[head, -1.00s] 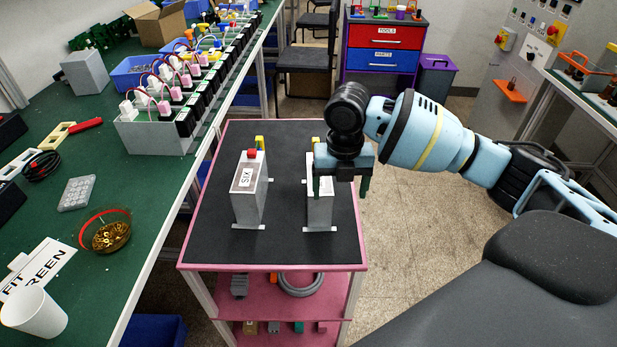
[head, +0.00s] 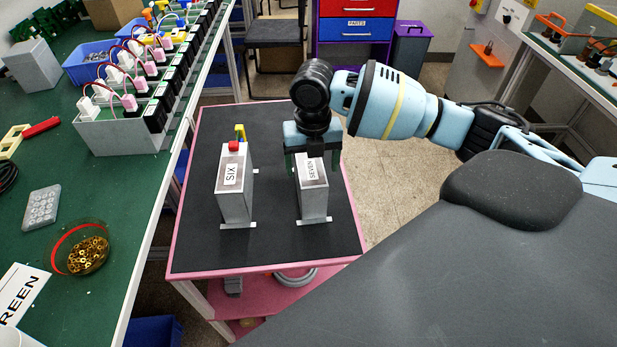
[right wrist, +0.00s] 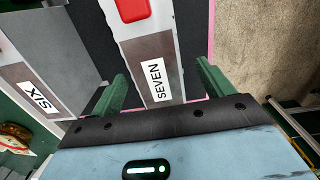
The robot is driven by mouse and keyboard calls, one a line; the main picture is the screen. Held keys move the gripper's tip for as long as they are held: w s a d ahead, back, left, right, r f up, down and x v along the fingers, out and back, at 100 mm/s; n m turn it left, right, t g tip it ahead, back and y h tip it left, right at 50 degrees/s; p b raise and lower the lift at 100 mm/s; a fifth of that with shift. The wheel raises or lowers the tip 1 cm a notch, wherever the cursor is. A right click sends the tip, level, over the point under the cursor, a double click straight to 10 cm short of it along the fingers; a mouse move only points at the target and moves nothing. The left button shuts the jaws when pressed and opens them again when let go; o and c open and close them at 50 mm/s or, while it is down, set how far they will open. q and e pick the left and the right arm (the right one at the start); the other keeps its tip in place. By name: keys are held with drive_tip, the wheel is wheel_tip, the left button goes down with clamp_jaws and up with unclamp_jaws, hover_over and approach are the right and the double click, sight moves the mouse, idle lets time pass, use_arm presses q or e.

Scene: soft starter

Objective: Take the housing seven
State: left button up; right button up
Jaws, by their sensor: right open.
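Housing seven (head: 313,202) is a grey upright box with a "SEVEN" label, standing on the dark top of the pink-edged cart (head: 265,245). My right gripper (head: 312,168) is open above it, with one green finger on each side of its upper part. In the right wrist view, housing seven (right wrist: 150,48) lies between the two spread fingers (right wrist: 163,84), with gaps visible on both sides. The far top of the housing is hidden behind the gripper in the head view. My left gripper is not in view.
Housing six (head: 234,200), with a red button and yellow part on top, stands just left of housing seven. A green workbench (head: 110,200) with a row of wired units and a glass bowl (head: 82,250) is at the left. The cart's front is clear.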

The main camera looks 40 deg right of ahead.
drive_tip(key=shift+a+f, duration=0.2)
drive_tip(key=shift+f, duration=2.35)
drive_tip(key=shift+c, duration=0.4)
drive_tip(key=shift+w, duration=0.1)
drive_tip(key=c, duration=1.2)
